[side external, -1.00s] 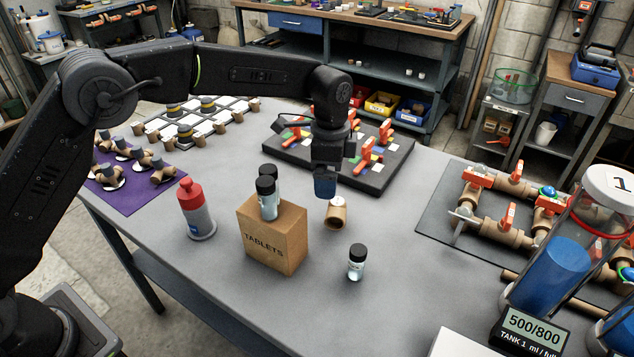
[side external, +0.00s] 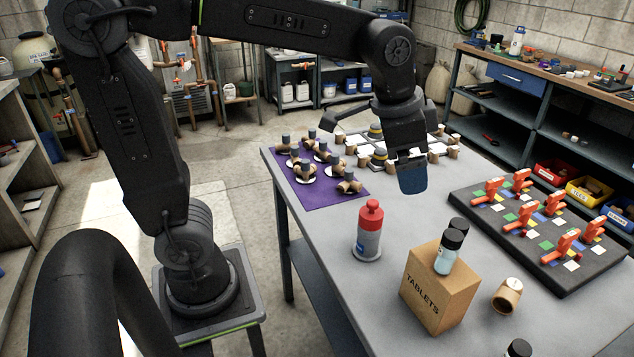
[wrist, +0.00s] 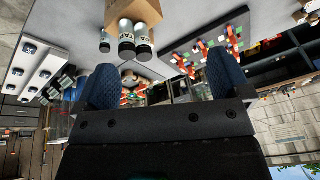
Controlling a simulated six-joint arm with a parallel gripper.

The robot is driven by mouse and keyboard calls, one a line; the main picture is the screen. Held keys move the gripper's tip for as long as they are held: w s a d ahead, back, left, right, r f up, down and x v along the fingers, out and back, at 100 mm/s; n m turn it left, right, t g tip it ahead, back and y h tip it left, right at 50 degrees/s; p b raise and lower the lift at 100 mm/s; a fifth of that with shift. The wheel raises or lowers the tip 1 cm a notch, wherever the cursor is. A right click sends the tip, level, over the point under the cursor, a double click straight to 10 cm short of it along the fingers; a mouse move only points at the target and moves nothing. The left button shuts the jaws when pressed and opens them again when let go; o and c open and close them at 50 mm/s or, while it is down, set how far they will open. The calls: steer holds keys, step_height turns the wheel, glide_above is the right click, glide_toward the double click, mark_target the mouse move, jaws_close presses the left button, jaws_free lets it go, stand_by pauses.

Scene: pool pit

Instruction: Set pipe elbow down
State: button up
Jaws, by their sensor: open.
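A short brown pipe piece with a white face, which looks like the pipe elbow (side external: 507,296), lies on the grey table (side external: 385,293) to the right of the tablets box in the side view. I cannot make it out in the wrist view. My gripper (side external: 412,176) is raised over the table, well to the left of the elbow and apart from it. The wrist view shows its two blue fingers (wrist: 163,86) spread wide with nothing held between them.
The tablets box (side external: 439,288) bears dark-capped vials (side external: 447,257). A red-topped bottle (side external: 369,235) stands left of it. A purple mat (side external: 318,199) holds several brown fittings. A dark board (side external: 545,236) with orange-handled valves lies right.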

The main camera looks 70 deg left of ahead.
steer(key=s+a+f+n+t, duration=0.1)
steer(key=s+a+f+n, duration=0.1)
steer(key=s, duration=0.4)
steer(key=s+a+f+n+t, duration=0.1)
steer(key=s+a+n, duration=0.1)
steer(key=s, duration=0.5)
steer(key=shift+f+n, duration=0.35)
steer(key=shift+n, duration=0.15)
steer(key=shift+d, duration=0.1)
